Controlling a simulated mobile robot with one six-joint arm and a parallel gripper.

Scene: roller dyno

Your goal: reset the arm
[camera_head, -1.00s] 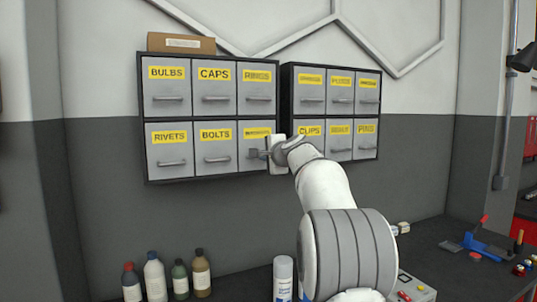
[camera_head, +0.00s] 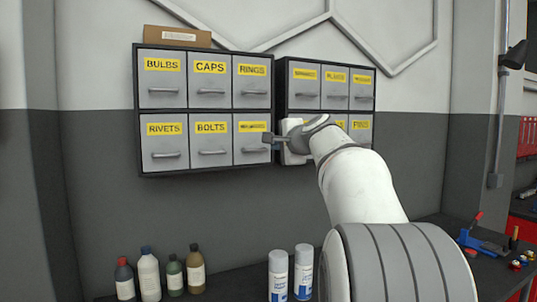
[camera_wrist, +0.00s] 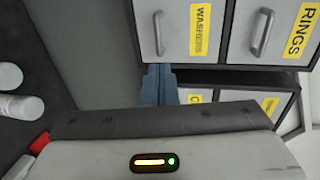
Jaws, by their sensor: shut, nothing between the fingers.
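My gripper (camera_head: 268,138) is in front of the lower right drawer of the left cabinet in the head view, and its fingers look shut and empty. In the wrist view the closed fingers (camera_wrist: 159,85) point toward the gap beside the washers drawer (camera_wrist: 190,28). My white arm reaches up from the lower right and hides part of the right cabinet (camera_head: 283,95). The left cabinet (camera_head: 138,95) has labelled drawers, all closed, such as bulbs, caps, rings, rivets and bolts. I cannot tell whether the fingertips touch the drawer handle.
Several bottles (camera_head: 149,277) stand on the dark bench at the lower left. Two spray cans (camera_head: 278,276) stand just left of my arm. A cardboard box (camera_head: 178,36) lies on top of the left cabinet. A blue tool (camera_head: 480,242) with a red handle lies at right.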

